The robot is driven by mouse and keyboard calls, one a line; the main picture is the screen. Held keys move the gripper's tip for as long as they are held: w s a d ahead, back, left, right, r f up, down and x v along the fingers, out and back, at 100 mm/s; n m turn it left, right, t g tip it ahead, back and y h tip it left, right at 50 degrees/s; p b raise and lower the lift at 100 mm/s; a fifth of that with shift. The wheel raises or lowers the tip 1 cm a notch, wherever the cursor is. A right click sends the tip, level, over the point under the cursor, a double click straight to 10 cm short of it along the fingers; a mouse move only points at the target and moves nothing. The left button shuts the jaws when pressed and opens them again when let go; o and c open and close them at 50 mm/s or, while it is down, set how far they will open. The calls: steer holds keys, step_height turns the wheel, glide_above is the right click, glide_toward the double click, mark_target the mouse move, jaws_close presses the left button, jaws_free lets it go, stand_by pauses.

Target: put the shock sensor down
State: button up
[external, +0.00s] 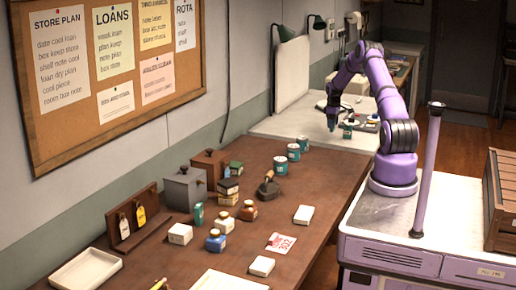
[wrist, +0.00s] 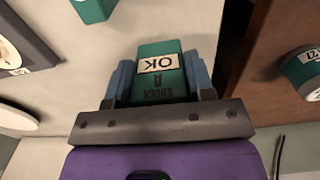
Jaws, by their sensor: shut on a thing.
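The shock sensor, a small teal box (wrist: 162,75) with a dark-lettered "SHOCK" face and a pale "OK" label, sits between the blue fingers of my gripper (wrist: 160,82) in the wrist view. The fingers press on both its sides. In the external view my gripper (external: 333,122) points down over the pale worktop (external: 285,127) beyond the brown table. The held sensor is too small to make out clearly there. I cannot tell whether its underside touches the worktop.
Another teal item (wrist: 93,7) stands on the worktop near the held sensor. A teal can (wrist: 302,72) stands on the brown table (external: 330,205), near the edge between the surfaces. Round items in a dark frame (wrist: 30,60) lie to the wrist view's left.

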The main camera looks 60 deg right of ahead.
steer(key=shift+w+d+f, duration=0.2)
steer(key=shift+w+d, duration=1.05)
steer(key=shift+f, duration=1.7)
steer(key=shift+f, duration=0.1)
steer(key=o, duration=0.9)
steer(key=shift+o, duration=0.2)
